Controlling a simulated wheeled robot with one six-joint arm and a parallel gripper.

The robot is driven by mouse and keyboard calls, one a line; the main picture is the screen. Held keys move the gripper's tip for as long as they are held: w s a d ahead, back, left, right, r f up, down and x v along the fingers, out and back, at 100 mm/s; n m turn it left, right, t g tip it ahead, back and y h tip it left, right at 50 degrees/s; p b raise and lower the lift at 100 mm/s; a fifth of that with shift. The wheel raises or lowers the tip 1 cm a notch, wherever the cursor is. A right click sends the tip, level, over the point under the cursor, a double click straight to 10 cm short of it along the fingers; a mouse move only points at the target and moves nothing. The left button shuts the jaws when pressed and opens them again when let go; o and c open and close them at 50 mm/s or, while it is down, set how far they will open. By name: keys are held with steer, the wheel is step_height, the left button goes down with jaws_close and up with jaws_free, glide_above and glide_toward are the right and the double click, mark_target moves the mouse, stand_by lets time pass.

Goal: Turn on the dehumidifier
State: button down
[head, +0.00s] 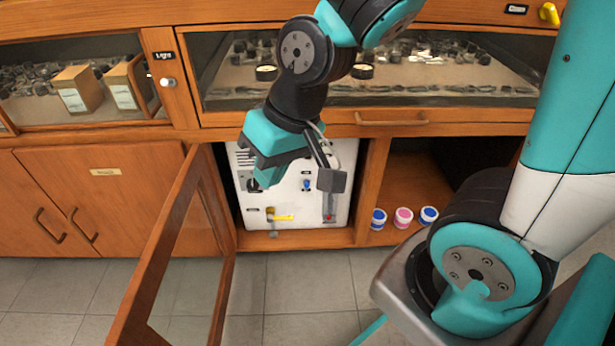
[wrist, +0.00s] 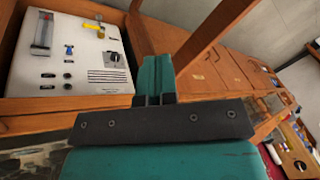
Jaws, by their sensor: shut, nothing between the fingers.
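A white unit with a control panel (head: 300,200) stands in the open cabinet bay; its small labels are not readable, so I cannot confirm that it is the dehumidifier. It also shows at the upper left of the wrist view (wrist: 85,85). Its front carries a blue toggle switch (wrist: 69,50), a black knob (wrist: 114,57), a yellow handle (wrist: 93,27), a slider or gauge with a red part (wrist: 42,32), and vent slots. My gripper (head: 255,184) is in front of the panel's left part and hides some of it. Its teal fingers (wrist: 153,70) are shut and empty.
A glazed wooden door (head: 165,245) stands open left of the unit. Three small jars (head: 403,217) sit on the shelf to the right. Glass-fronted cases (head: 365,70) run above, with a drawer handle (head: 391,119) just over the bay. The tiled floor in front is clear.

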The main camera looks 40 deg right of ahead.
steer(key=w+d+f+m+t+h, duration=0.1)
steer(key=w+d+f+m+h, duration=0.1)
steer(key=d, duration=0.4)
steer(key=w+d+f+m+t+h+p, duration=0.1)
steer(key=w+d+f+m+h, duration=0.1)
steer(key=w+d+f+m, duration=0.2)
steer(key=w+d+f+m+t+h+p, duration=0.1)
steer(key=w+d+f+m+t+h, duration=0.1)
steer(key=d+f, duration=0.4)
steer(key=shift+w+d+m, duration=0.6)
steer(key=shift+d+m, duration=0.1)
steer(key=shift+d, duration=0.4)
steer(key=shift+f, duration=0.2)
steer(key=b, duration=1.3)
glide_toward(306, 181)
steer(key=x, duration=0.5)
steer(key=shift+w+d+f, duration=0.1)
steer(key=shift+f, duration=0.25)
